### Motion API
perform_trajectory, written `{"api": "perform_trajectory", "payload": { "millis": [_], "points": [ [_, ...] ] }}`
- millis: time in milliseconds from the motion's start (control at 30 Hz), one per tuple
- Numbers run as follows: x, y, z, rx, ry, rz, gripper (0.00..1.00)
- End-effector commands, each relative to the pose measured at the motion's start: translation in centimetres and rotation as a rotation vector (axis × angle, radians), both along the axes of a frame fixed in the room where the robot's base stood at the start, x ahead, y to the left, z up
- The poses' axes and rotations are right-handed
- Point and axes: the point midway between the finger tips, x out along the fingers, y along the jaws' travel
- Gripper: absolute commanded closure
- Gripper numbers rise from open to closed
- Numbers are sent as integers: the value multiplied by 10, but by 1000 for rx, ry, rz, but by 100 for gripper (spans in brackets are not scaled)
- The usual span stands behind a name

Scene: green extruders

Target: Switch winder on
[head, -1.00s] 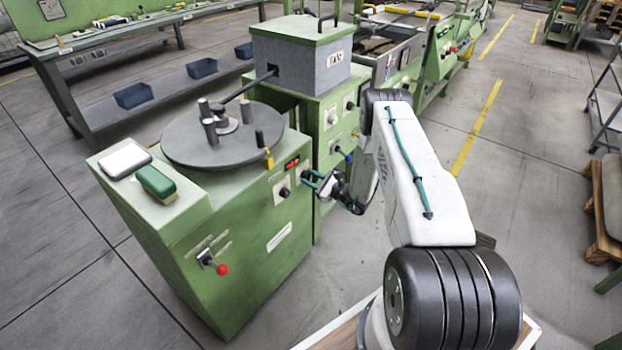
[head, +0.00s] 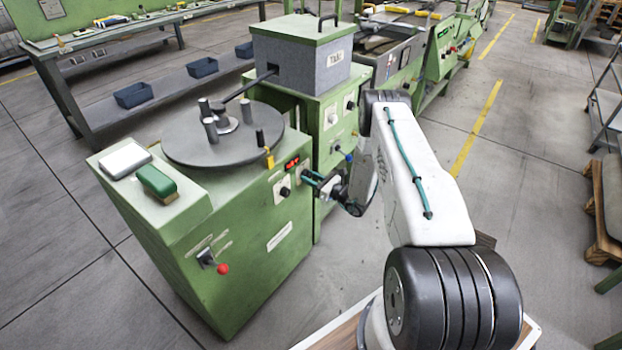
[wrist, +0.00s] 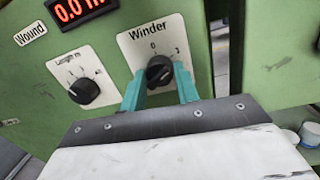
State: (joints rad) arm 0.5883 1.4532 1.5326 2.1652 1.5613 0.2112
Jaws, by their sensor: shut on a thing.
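The winder machine (head: 240,225) is a green cabinet with a round grey turntable on top. In the wrist view its white plate marked "Winder" (wrist: 142,48) has positions 0 and 1 and a black rotary knob (wrist: 159,70). My gripper (wrist: 160,82) has teal fingers, one on each side of this knob, and is shut on it. The knob's pointer looks roughly toward the 0, but its exact angle is hard to tell. In the head view my gripper (head: 313,178) reaches the cabinet's right front edge, and the knob is mostly hidden there.
Left of the winder knob is a black "Length m" knob (wrist: 84,91), under a red display (wrist: 78,9) reading about 0.0. A red-tipped lever (head: 222,268) sticks out of the cabinet's front. A grey box machine (head: 300,65) stands behind. Open floor lies to the right.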

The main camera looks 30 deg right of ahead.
Motion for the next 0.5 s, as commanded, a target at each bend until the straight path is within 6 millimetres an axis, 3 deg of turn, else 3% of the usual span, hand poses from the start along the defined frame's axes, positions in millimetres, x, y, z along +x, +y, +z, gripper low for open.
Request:
{"api": "perform_trajectory", "payload": {
  "millis": [200, 233, 300, 500],
  "points": [
    [0, -3, 1, 0, -1, -5, 92],
    [0, -3, 1, 0, -1, -5, 64],
    [0, -2, 0, 0, -1, -5, 48],
    [1, 1, 0, -1, -1, 0, 48]
  ]
}}
